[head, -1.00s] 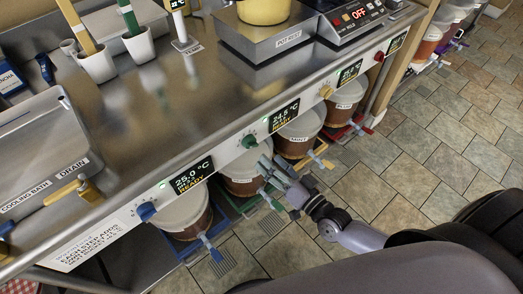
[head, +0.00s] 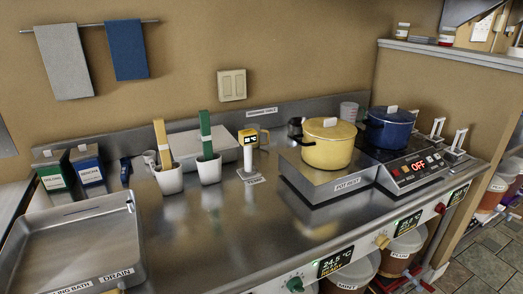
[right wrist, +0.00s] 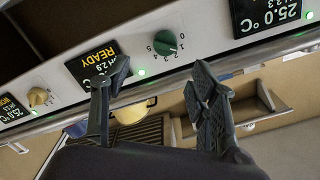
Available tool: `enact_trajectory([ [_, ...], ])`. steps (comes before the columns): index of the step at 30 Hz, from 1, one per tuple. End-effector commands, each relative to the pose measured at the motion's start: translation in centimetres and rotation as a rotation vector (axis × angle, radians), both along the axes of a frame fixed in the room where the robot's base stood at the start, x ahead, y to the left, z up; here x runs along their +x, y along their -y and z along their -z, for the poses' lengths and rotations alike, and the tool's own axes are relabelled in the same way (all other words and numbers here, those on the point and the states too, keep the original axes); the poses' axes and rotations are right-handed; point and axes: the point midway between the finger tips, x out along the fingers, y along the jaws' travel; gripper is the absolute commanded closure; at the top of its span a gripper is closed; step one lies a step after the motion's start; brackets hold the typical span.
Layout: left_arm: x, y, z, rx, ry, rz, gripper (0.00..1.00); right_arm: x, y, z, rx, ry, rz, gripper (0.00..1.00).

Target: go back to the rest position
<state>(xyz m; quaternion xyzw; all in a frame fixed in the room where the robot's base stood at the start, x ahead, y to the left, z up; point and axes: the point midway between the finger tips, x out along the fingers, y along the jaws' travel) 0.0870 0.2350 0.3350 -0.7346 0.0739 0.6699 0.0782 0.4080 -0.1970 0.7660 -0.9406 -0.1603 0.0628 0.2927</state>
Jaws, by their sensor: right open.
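My right gripper (right wrist: 158,78) shows in the right wrist view. Its two dark fingers are spread apart with nothing between them. Beyond the fingers is the counter's front panel with a green knob (right wrist: 166,43) and a lit READY display (right wrist: 93,62). The fingers overlap the panel in the picture; I cannot tell how far away it is. Neither gripper shows in the head view, and my left gripper is in no view.
The steel counter (head: 235,225) carries a yellow pot (head: 328,145) on the pot rest, a blue pot (head: 389,128) on the hob, white cups with green and tan handles, and a metal bath tray (head: 133,235) at left. Lidded buckets (head: 352,272) stand underneath. Tiled floor (head: 470,270) shows at lower right.

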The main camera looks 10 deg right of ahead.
Motion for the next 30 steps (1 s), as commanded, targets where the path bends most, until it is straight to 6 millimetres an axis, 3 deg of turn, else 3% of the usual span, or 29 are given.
enact_trajectory([
  [4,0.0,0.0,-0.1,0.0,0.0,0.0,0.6,-0.2,1.6,6.8,-0.15,-0.105,0.019,0.46],
  [8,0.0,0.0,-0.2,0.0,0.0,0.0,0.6,-2.3,3.7,16.0,-0.343,-0.281,0.022,0.46],
  [12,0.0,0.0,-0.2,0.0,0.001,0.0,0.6,-6.9,5.5,25.6,-0.524,-0.507,-0.006,0.46],
  [14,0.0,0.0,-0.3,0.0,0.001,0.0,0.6,-9.7,5.9,29.2,-0.591,-0.609,-0.031,0.46],
  [18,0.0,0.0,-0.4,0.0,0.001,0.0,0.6,-17.5,6.0,36.4,-0.721,-0.851,-0.116,0.46],
  [21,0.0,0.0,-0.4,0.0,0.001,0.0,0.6,-23.2,5.4,39.7,-0.784,-1.003,-0.193,0.46],
  [24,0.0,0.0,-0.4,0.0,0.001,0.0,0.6,-27.7,4.7,41.5,-0.828,-1.113,-0.262,0.46],
  [27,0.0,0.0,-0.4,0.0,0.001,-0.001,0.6,-30.6,4.1,42.3,-0.852,-1.181,-0.311,0.46],
  [30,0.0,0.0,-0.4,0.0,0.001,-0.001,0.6,-32.0,3.8,42.6,-0.863,-1.211,-0.334,0.46],
])
